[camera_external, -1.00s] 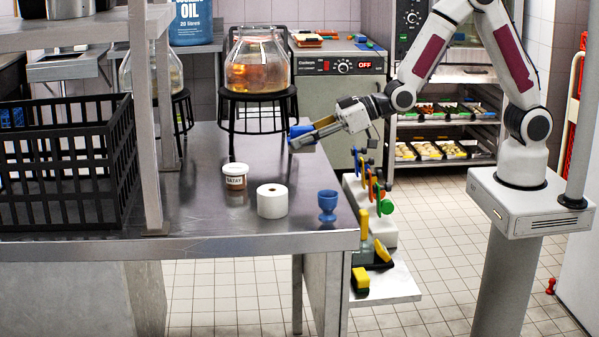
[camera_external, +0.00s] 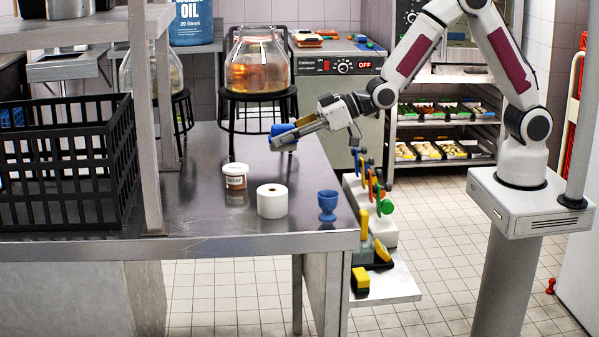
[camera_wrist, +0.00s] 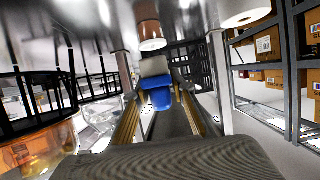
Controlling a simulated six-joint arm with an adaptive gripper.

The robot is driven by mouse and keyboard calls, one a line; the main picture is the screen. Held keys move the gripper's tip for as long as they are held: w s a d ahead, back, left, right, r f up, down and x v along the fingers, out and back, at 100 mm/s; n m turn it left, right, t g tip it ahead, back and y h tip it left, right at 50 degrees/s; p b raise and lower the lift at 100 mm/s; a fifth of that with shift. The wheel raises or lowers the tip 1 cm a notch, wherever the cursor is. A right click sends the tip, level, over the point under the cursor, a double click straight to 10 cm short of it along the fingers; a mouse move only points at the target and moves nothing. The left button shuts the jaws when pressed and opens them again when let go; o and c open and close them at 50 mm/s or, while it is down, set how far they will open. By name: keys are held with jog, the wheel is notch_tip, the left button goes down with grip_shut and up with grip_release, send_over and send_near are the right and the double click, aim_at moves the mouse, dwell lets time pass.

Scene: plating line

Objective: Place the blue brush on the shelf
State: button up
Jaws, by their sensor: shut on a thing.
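My gripper (camera_external: 296,130) is shut on the blue brush (camera_external: 281,131) and holds it in the air over the right part of the steel table (camera_external: 205,205). The blue brush also shows in the wrist view (camera_wrist: 160,99), between my two fingers, with a pale grey part beyond it. A grey metal shelf (camera_external: 75,39) stands on posts above the table at the left. My gripper is to the right of this shelf, apart from it.
A glass jar (camera_external: 258,72) stands on a black stand close to the gripper's left. A labelled tub (camera_external: 235,176), white roll (camera_external: 272,202) and blue cup (camera_external: 327,204) stand on the table. A black crate (camera_external: 68,165) is at left.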

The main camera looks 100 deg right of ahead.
jog(key=shift+f, duration=2.85)
jog(key=shift+f, duration=1.85)
jog(key=shift+f, duration=0.15)
jog(key=o, duration=1.1)
jog(key=shift+s, duration=0.1)
jog(key=shift+s+r, duration=0.45)
jog(key=shift+s, duration=0.1)
jog(key=shift+v, duration=5.3)
